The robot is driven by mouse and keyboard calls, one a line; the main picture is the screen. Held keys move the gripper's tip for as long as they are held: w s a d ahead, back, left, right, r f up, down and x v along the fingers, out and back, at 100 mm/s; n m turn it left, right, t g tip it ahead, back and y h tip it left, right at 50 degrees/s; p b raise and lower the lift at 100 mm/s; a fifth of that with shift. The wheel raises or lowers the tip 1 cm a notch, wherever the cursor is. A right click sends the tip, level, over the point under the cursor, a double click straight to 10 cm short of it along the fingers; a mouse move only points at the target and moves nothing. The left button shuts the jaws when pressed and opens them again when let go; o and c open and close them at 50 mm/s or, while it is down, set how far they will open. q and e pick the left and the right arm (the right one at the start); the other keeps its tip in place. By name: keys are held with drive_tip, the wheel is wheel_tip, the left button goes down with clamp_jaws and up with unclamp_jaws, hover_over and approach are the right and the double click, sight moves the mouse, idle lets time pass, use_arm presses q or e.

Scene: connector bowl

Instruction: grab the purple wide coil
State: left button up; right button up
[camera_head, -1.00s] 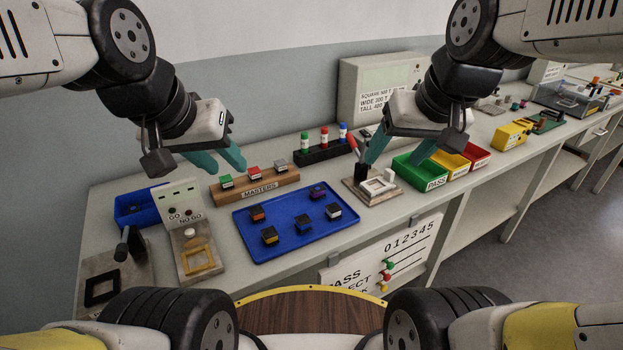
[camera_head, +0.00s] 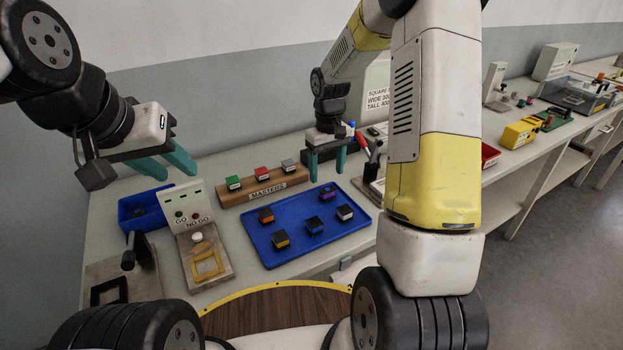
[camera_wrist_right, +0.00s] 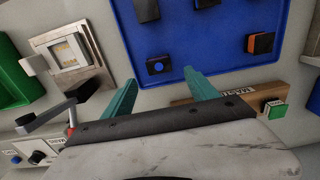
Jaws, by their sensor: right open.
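The purple wide coil (camera_head: 328,194) is a small dark block with purple on it, at the back of the blue tray (camera_head: 290,255). My left gripper (camera_head: 179,175) is open and empty, in the air left of the masters rack.
Several other coils share the tray: orange (camera_head: 266,215), yellow (camera_head: 281,240), blue (camera_head: 314,224) and white (camera_head: 345,213). The wooden masters rack (camera_head: 250,193) stands close behind the tray. A go/no-go gauge (camera_head: 205,262) is at its left.

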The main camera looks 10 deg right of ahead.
sight(327, 190)
drive_tip(key=f, duration=0.7)
drive_tip(key=shift+s+d+f, duration=0.1)
drive_tip(key=shift+s+f, duration=0.05)
drive_tip(key=shift+s, duration=0.1)
drive_tip(key=shift+c, duration=0.2)
drive_tip(key=c, duration=1.4)
